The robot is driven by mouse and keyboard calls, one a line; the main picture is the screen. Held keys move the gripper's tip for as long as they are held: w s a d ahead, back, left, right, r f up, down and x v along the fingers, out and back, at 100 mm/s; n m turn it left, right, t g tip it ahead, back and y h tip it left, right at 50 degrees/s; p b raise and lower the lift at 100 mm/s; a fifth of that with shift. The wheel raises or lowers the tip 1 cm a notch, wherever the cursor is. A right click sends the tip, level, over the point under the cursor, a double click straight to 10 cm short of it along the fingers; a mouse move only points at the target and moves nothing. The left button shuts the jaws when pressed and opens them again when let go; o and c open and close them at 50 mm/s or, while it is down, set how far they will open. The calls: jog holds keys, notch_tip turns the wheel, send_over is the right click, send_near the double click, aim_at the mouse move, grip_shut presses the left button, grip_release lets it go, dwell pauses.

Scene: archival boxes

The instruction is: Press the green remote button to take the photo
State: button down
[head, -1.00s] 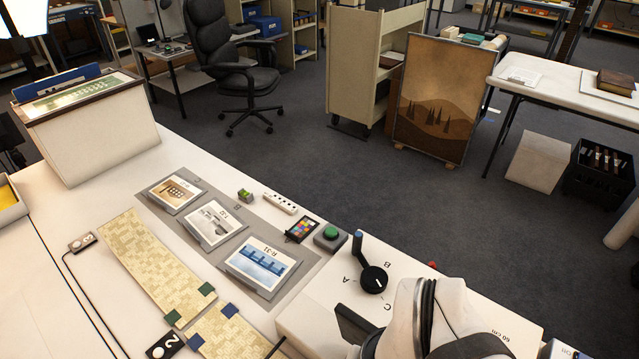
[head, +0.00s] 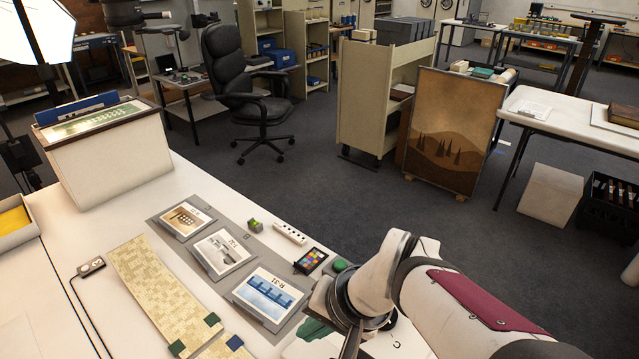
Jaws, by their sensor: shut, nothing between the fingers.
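The green button (head: 340,265) sits on a small grey box at the right end of the row of photo cards, just right of the colour chart. My arm's wrist covers part of the box, and the button's top shows just beyond it. My gripper (head: 350,343) is shut and empty, low in the head view on the near side of the button. Only a dark part of it shows below the wrist; its fingertips are mostly hidden. I cannot see it touching the button.
Three photo cards (head: 268,294) lie on a grey mat, with a colour chart (head: 311,261) and a white strip (head: 290,233) beside them. A patterned sheet (head: 160,290) lies to the left. My arm hides the dial area.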

jog(key=w+m+t, duration=0.1)
jog(key=w+t, duration=0.2)
jog(key=w, duration=1)
jog(key=m+t+h, duration=0.3)
jog(key=m+h, duration=0.2)
jog(key=h, duration=0.1)
send_over(339, 267)
notch_tip(339, 267, down, 10)
jog(key=shift+r, duration=0.15)
jog(key=shift+f, duration=4.4)
jog(key=shift+f, duration=0.1)
jog(key=shift+f, duration=0.3)
